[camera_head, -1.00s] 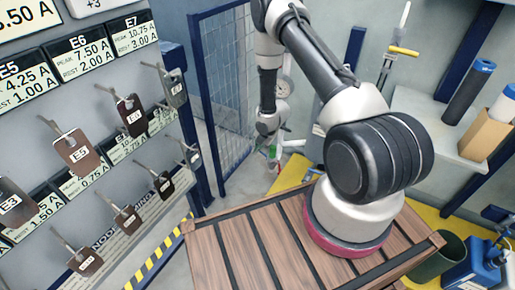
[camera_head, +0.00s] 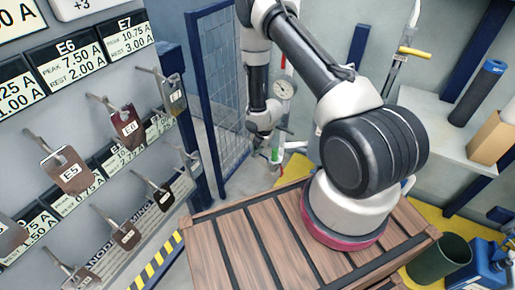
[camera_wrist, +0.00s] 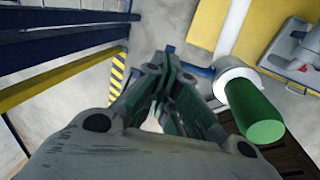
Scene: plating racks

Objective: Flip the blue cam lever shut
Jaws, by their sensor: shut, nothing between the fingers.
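My gripper (camera_wrist: 168,68) is shut and empty, its dark green fingers together in the middle of the wrist view. A short blue bar (camera_wrist: 198,71), which looks like the cam lever, lies just right of the fingertips. It runs toward a silver-white collar (camera_wrist: 234,76) on a green cylinder (camera_wrist: 256,112). I cannot tell whether the fingers touch the bar, and its left end is partly hidden by them. In the head view my gripper (camera_head: 264,148) is small and far off, beside a green part (camera_head: 275,154); the blue lever cannot be made out there.
A round gauge (camera_head: 283,88) sits behind my arm. A blue mesh panel (camera_head: 222,95) and a rack wall with hanging plates (camera_head: 66,170) are on the left. A slatted wooden deck (camera_head: 235,245) is in front. A green bucket (camera_head: 440,257) and blue container (camera_head: 478,268) stand at right.

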